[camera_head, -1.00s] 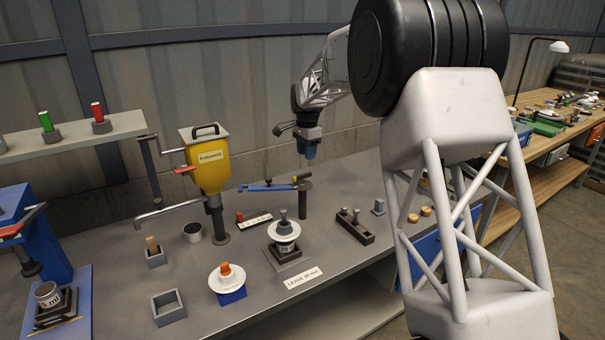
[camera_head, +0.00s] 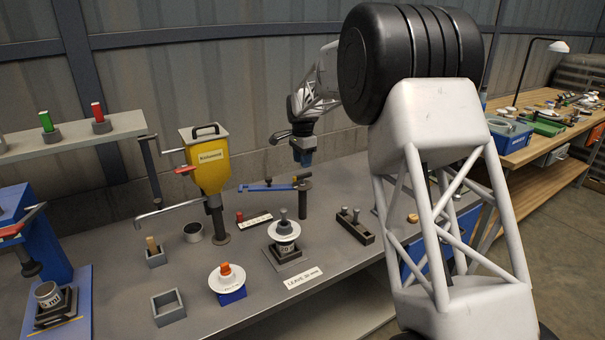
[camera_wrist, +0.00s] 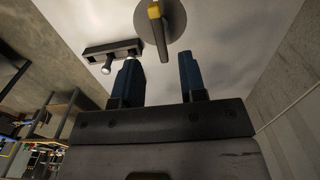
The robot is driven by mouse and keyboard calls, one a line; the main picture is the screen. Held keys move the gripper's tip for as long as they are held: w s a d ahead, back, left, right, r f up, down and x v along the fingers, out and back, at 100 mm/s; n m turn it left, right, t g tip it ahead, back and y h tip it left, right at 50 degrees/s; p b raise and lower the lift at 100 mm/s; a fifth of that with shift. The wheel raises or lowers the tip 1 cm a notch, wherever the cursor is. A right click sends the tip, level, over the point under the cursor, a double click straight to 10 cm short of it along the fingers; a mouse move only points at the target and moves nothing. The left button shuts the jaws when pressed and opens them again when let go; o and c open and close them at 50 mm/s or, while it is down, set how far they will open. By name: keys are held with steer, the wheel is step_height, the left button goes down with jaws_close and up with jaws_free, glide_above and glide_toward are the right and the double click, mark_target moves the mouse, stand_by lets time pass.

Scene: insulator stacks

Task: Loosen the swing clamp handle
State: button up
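The swing clamp (camera_head: 268,187) stands on the bench as a dark post with a blue arm reaching left. Its handle (camera_head: 301,178), with a yellow-orange part, is at the top of the post. My gripper (camera_head: 303,160) points down just above the handle in the head view, with a small visible gap. In the wrist view my gripper (camera_wrist: 160,75) shows two blue fingers apart with nothing between them. A dark bar with a yellow end (camera_wrist: 155,13) over a round grey plate, apparently the handle, lies beyond the fingertips at the top edge.
A yellow dispenser (camera_head: 210,165) stands left of the clamp. An insulator stack (camera_head: 284,232) stands in front of it. A dark two-peg block (camera_head: 354,230) is to the right and shows in the wrist view (camera_wrist: 112,52). A "LEAVE" label (camera_head: 303,278) lies near the front edge.

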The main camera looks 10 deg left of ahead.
mark_target(303, 180)
steer(key=shift+f, duration=2.65)
jaws_close()
